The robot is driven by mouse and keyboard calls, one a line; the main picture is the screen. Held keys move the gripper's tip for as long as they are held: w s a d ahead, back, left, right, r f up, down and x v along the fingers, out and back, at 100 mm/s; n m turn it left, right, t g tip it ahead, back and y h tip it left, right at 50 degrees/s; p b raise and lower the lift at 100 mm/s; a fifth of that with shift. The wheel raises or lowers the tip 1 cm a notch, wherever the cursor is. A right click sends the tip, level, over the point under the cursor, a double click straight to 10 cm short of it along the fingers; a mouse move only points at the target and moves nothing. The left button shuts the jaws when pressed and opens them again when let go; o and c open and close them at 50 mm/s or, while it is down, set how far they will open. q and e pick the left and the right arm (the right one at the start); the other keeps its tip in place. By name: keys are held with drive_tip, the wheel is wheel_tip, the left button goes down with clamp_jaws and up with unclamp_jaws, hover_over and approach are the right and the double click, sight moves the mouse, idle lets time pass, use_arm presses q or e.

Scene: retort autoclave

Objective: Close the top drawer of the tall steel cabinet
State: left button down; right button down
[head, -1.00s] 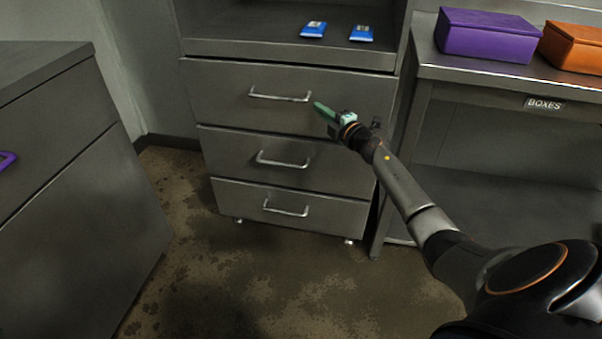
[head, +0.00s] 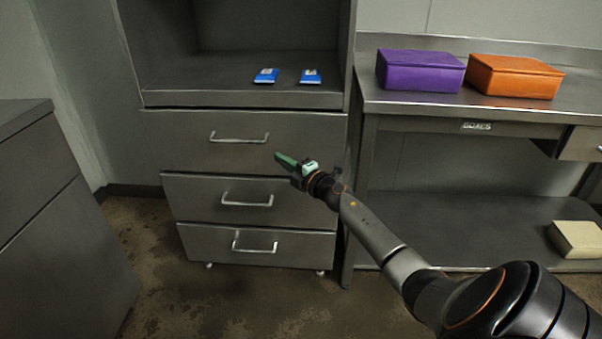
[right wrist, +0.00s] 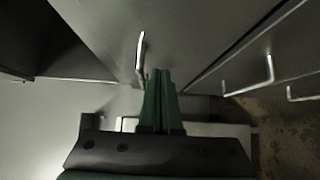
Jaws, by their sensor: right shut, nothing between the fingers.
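The tall steel cabinet (head: 345,60) stands ahead with its top drawer (head: 185,145) below an open shelf. The drawer front looks slightly proud of the fronts below; the exact gap is hard to tell. Its bar handle (head: 240,138) also shows in the right wrist view (right wrist: 141,55). My right gripper (head: 280,158), with green fingers, is shut and empty. Its tips are below and right of the handle in the head view, close to the drawer front. In the right wrist view the closed fingers (right wrist: 160,75) point at the front; contact cannot be told. My left gripper is out of view.
Two lower drawers (head: 290,200) (head: 300,243) look shut. Blue packets (head: 266,75) lie on the shelf. A steel table (head: 400,100) at the right carries purple (head: 420,70) and orange (head: 515,76) boxes. A grey cabinet (head: 55,230) stands left, with open floor between.

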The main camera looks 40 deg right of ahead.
drive_tip(key=s+p, duration=0.1)
drive_tip(key=s, duration=0.7)
drive_tip(key=shift+a+p, duration=0.15)
drive_tip(key=shift+p, duration=0.2)
